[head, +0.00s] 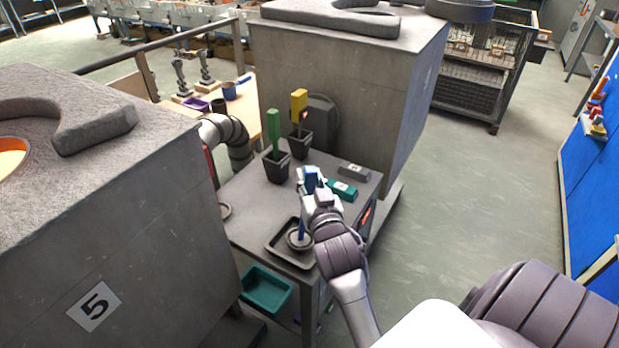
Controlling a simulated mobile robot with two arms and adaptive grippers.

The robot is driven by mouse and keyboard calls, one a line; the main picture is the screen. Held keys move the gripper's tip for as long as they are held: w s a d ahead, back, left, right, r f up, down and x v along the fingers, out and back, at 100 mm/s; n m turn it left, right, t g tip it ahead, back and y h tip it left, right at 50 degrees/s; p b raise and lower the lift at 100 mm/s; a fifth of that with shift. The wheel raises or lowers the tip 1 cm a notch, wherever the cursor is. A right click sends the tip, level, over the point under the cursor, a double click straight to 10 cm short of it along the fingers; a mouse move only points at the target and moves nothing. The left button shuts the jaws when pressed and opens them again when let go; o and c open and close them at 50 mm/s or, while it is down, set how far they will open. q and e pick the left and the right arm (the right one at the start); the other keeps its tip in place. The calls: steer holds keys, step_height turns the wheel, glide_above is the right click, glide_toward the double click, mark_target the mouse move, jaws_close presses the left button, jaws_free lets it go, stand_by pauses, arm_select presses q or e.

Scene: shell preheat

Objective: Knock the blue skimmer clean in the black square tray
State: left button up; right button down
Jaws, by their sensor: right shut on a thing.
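The blue skimmer (311,180) stands roughly upright, its blue handle in my right gripper (311,176). My right gripper is shut on the upper handle, above the small grey table. The skimmer's round grey head (297,239) is low over or in the black square tray (286,260) at the table's front corner. I cannot tell whether it touches the tray. My wrist hides part of the skimmer's shaft. My left gripper does not show.
Green-handled (272,125) and yellow-handled (299,104) tools stand in dark holders on the table. A teal block (343,190) and a grey block (354,171) lie right of the gripper. A teal bin (265,290) sits below. Large grey furnaces (115,245) flank the table; floor at right is clear.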

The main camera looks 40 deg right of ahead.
steer(key=shift+f+b, duration=0.35)
steer(key=shift+f, duration=0.2)
stand_by(0.4)
steer(key=shift+r, duration=0.1)
step_height(320, 180, up, 9)
steer(key=p, duration=0.9)
stand_by(0.5)
